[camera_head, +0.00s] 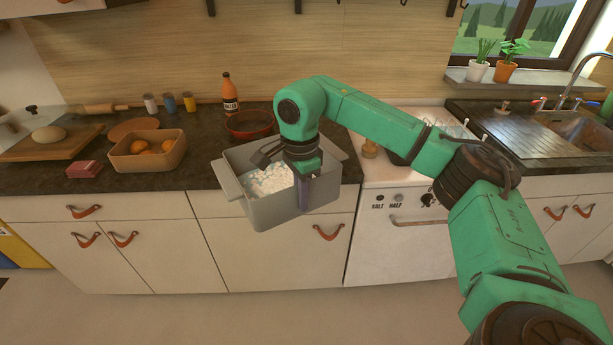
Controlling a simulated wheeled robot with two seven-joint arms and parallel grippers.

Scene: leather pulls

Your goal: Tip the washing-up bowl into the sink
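The grey washing-up bowl (265,213), with white foam (268,180) in it, is at the front of the worktop. Its lower part shows in front of the cupboard doors, below the worktop edge. It looks roughly level. My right gripper (304,195) reaches down over the bowl's near wall and appears shut on its rim; the inner finger is hidden. The sink (585,128) is at the far right under the tap (575,85), partly cut off by the picture edge. My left gripper is not in view.
A white cooker (375,225) and a ribbed draining board (515,135) lie between the bowl and the sink. A tan tub of oranges (130,160), a dark round dish (250,123) and a sauce bottle (230,93) stand left of and behind the bowl. Potted plants (505,70) line the sill.

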